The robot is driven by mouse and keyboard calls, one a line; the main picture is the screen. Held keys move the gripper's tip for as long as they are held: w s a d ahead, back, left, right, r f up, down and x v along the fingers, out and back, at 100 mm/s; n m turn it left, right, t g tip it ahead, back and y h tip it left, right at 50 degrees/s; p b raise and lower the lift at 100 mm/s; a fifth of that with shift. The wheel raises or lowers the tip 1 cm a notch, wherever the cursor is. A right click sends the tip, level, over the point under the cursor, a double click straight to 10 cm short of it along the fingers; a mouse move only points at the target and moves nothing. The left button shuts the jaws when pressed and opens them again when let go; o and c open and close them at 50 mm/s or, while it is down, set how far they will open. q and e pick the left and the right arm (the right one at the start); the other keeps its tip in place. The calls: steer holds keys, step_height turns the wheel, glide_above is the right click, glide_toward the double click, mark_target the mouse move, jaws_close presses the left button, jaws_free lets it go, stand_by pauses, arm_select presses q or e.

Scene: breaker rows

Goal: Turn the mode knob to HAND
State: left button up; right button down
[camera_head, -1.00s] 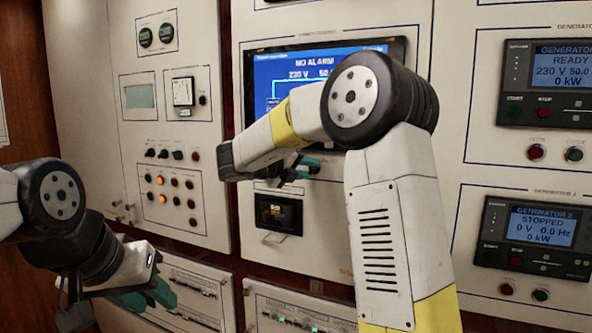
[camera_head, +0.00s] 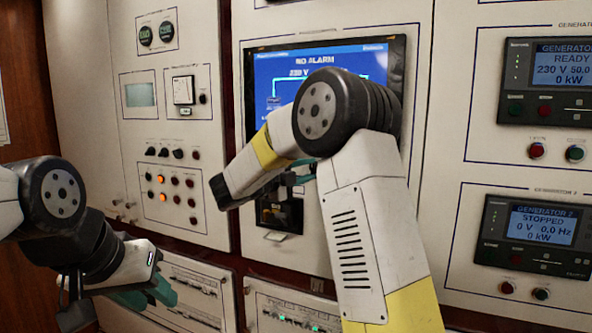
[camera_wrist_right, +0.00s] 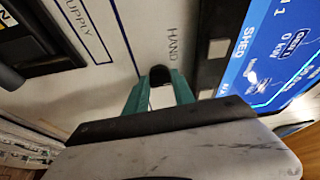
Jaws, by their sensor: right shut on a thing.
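The mode knob (camera_wrist_right: 160,74) is a small black knob on the cream panel, seen in the right wrist view. The word HAND is printed just beyond it. My right gripper (camera_wrist_right: 160,84) is shut on the knob, with a teal finger on either side of it. Which way the knob points cannot be told. In the head view my right gripper (camera_head: 302,173) is at the panel below the large screen, and my own wrist hides the knob. My left gripper (camera_head: 152,296) is low at the left, apart from the panel controls; its finger gap is unclear.
The large blue screen (camera_head: 262,75) reads NO ALARM, partly behind my right arm. A dark recessed unit (camera_head: 282,218) sits below my right wrist. Lamps and small switches (camera_head: 163,180) are to the left. Two generator controllers (camera_head: 535,235) are at the right.

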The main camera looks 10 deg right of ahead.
steer(key=n, duration=0.2)
steer(key=n+t, duration=0.1)
steer(key=n, duration=0.1)
steer(key=n+t+h, duration=0.1)
steer(key=n, duration=0.1)
steer(key=shift+f, duration=0.35)
steer(key=shift+n, duration=0.4)
steer(key=c, duration=1.1)
jaws_free()
steer(key=v, duration=0.7)
steer(key=shift+s+a+f, duration=0.15)
steer(key=shift+s+a, duration=0.1)
steer(key=shift+s, duration=0.05)
